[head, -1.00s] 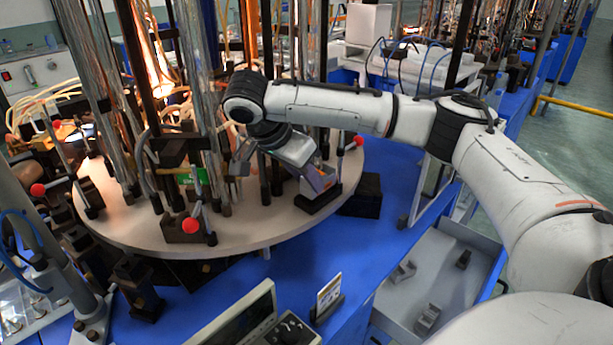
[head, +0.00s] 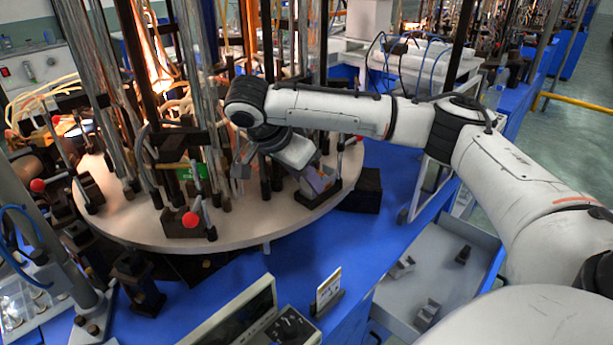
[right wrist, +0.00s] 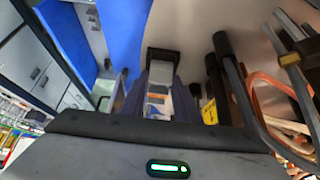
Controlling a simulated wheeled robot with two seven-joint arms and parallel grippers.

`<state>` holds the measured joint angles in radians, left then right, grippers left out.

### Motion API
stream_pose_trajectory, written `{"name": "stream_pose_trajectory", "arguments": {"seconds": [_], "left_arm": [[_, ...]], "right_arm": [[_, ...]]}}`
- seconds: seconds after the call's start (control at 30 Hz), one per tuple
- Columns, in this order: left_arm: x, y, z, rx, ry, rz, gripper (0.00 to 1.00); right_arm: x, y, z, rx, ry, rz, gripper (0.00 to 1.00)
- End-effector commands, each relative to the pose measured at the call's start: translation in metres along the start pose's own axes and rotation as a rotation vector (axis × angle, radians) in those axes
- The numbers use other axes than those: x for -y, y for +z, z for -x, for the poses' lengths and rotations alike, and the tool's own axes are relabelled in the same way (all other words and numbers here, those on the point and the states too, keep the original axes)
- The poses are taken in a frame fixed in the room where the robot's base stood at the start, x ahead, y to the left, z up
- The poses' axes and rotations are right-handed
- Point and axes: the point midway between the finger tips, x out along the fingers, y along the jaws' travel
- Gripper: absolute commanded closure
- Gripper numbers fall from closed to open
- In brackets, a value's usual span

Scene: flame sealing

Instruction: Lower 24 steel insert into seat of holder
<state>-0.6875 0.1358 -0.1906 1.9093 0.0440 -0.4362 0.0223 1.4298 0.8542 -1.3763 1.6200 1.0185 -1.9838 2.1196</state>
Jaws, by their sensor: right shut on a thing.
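My right gripper (head: 316,182) is at the near right rim of the round table (head: 250,232), pointing down. It is shut on a small pale piece, which I take to be the steel insert (right wrist: 159,99); it shows between the fingers in the right wrist view, partly hidden by them. A black holder (head: 324,196) is right at the fingertips, and its black end (right wrist: 162,54) shows beyond them in the right wrist view. I cannot tell whether the insert touches its seat. My left gripper is not in view.
Red-knobbed clamps (head: 190,219) and upright rods stand on the round table left of my gripper. A dark block (head: 364,190) is just right of the rim. A grey tray (head: 450,290) at lower right has small metal pieces (head: 402,267). A display box (head: 240,318) stands in front.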

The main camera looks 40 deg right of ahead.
Motion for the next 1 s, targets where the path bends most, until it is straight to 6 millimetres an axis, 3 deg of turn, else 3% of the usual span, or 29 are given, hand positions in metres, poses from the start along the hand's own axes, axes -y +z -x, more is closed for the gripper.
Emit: {"name": "stream_pose_trajectory", "arguments": {"seconds": [0.73,0.77,0.8,0.9,1.0], "left_arm": [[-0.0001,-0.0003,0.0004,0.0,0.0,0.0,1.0],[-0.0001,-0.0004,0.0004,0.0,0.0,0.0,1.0],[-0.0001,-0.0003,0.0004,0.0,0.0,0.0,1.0],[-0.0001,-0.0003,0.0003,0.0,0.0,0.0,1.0],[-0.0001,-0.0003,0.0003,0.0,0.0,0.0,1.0]], "right_arm": [[0.0004,0.0037,-0.0061,0.0,-0.002,-0.002,0.99],[0.0005,0.0037,-0.0062,0.0,-0.002,-0.002,0.7],[0.0006,0.0035,-0.006,-0.001,-0.002,-0.002,0.64],[0.0004,0.0036,-0.0062,0.0,-0.002,-0.001,0.5],[0.0003,0.0038,-0.0064,0.0,-0.001,-0.001,0.5]]}}
